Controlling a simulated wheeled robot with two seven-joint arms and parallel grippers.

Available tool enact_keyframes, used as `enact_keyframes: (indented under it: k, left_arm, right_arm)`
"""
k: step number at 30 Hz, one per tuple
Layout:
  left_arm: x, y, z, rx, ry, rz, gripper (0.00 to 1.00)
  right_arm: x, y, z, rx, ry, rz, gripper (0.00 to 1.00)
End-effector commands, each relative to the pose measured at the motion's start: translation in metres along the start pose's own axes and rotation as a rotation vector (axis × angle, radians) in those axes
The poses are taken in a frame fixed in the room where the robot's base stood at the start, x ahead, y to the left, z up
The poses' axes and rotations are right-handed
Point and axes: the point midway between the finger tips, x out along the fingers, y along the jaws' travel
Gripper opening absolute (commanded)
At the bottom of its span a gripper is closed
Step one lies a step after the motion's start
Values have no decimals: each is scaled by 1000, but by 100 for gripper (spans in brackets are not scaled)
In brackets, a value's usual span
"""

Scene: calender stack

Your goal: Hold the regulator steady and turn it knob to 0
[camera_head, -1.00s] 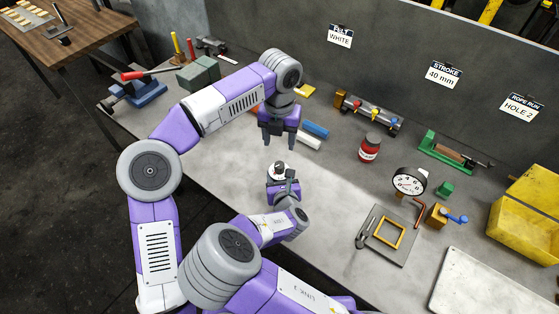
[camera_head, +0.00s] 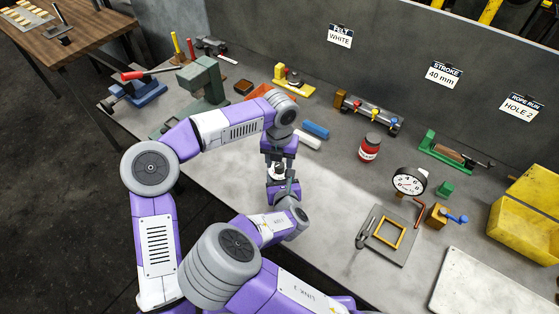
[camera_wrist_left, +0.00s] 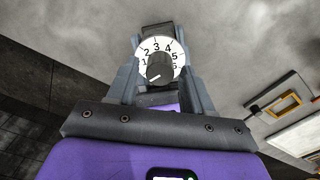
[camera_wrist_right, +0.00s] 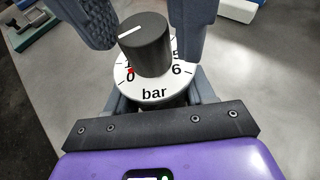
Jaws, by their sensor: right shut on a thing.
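The regulator has a white dial (camera_wrist_left: 175,47) with black numerals and a dark knob (camera_wrist_right: 147,45) with a white pointer line. In the left wrist view the line points to the lower left, near the low end of the scale; its exact reading is unclear. "bar", 0 and a red mark show in the right wrist view. My right gripper (camera_head: 281,184) is shut on the regulator, which stands upright below the dial. My left gripper (camera_head: 278,164) points down over it, with open fingers on either side of the knob. The left arm hides most of the regulator in the head view.
A red jar (camera_head: 369,148), a gauge (camera_head: 409,181) and a plate with a yellow frame (camera_head: 366,235) stand to the right. A yellow bin (camera_head: 526,220) is at far right.

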Motion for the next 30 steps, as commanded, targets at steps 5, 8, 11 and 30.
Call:
enact_keyframes:
  k: [5,8,11,30]
  left_arm:
    - [0,0,0,0,0,0,22]
    - [0,0,0,0,0,0,7]
    - [-1,0,0,-6,-1,1,1]
    - [-1,0,0,-138,0,-1,54]
  right_arm:
    - [0,0,1,0,-1,0,2]
    - [0,0,0,0,-1,0,2]
    - [0,0,0,0,-1,0,2]
    - [0,0,0,1,-1,0,2]
